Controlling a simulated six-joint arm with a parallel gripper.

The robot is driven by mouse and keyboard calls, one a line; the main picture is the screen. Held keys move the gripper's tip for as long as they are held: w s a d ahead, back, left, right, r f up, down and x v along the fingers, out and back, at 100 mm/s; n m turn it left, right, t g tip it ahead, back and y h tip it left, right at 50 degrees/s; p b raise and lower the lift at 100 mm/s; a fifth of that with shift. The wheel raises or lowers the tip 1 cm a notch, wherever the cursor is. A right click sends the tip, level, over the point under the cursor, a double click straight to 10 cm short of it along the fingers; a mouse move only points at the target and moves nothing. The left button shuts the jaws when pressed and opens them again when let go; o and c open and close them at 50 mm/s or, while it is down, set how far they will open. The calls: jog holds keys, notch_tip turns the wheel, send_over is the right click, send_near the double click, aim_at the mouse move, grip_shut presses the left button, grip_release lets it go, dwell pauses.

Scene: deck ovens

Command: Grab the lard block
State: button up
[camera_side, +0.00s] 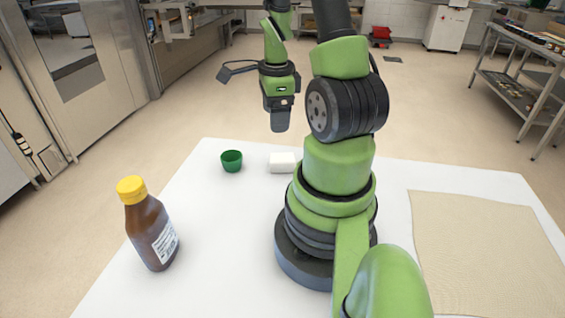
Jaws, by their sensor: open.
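The lard block (281,163) looks like a small white block. It lies on the white table top, right of a green cup and left of my arm's base, which may hide its right end. My gripper (279,128) points downward above the block in the picture, with a visible gap between them. It is seen edge-on, so the space between its fingers does not show clearly. It is open, and nothing shows in it.
A green cup (231,161) stands close to the block's left. A brown bottle with a yellow cap (152,225) stands at the table's left front. A beige cloth (480,250) lies at the right. The white table (225,240) is clear between bottle and base.

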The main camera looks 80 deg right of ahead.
jog(key=shift+s+d+f+m, duration=0.2)
jog(key=shift+s+f+m, duration=0.3)
jog(key=shift+f, duration=0.1)
jog(key=shift+s+d+f+m, duration=0.2)
jog(key=shift+s+f+m, duration=0.3)
jog(key=shift+f, duration=0.1)
send_over(282, 157)
jog(key=f, duration=0.4)
jog(key=shift+s+d, duration=0.25)
jog(key=shift+d, duration=0.1)
jog(key=shift+w+a+f, duration=0.1)
jog(key=shift+a+f, duration=0.05)
jog(key=shift+f, duration=1.3)
jog(key=shift+w+a+f, duration=0.1)
jog(key=shift+a+f, duration=0.05)
jog(key=shift+f, duration=1.3)
jog(key=c, duration=1)
jog(key=shift+r, duration=0.1)
jog(key=shift+c, duration=0.2)
